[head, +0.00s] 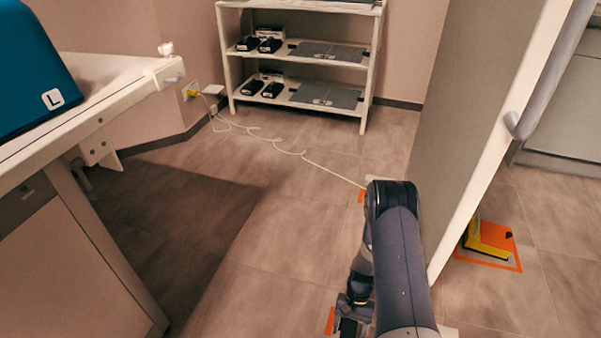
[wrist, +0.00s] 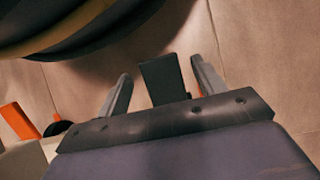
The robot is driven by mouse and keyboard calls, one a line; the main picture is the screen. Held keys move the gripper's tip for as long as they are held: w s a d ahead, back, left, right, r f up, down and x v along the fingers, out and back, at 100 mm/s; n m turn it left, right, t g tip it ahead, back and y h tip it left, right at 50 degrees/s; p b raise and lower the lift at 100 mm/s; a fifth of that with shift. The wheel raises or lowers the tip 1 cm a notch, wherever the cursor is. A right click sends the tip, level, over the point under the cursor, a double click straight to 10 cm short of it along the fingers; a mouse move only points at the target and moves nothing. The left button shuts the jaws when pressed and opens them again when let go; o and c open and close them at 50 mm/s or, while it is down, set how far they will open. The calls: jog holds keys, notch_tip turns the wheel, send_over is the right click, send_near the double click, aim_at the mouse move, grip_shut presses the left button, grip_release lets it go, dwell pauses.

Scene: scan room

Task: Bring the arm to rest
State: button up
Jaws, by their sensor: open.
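My arm (head: 405,260) reaches forward and bends down at its elbow, low over the tiled floor. My gripper (head: 353,312) hangs at the bottom edge of the head view, partly hidden by the arm. In the wrist view my gripper (wrist: 160,70) shows two grey fingers spread apart. A dark block (wrist: 163,80) shows between the fingers; I cannot tell whether it lies beyond them or touches them.
A white table (head: 120,85) with a teal case (head: 35,70) stands at left. A white shelf (head: 300,55) stands at the back. A tall panel (head: 490,120) rises close right of my arm. A pale cable (head: 290,152) crosses the floor. An orange floor mark (head: 515,258) holds a yellow piece (head: 485,245).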

jog(key=shift+s+a+f+t+p, duration=0.1)
jog(key=shift+s+f+t+p, duration=0.2)
jog(key=shift+f+p, duration=0.15)
jog(key=shift+w+b, duration=0.15)
jog(key=shift+b, duration=0.25)
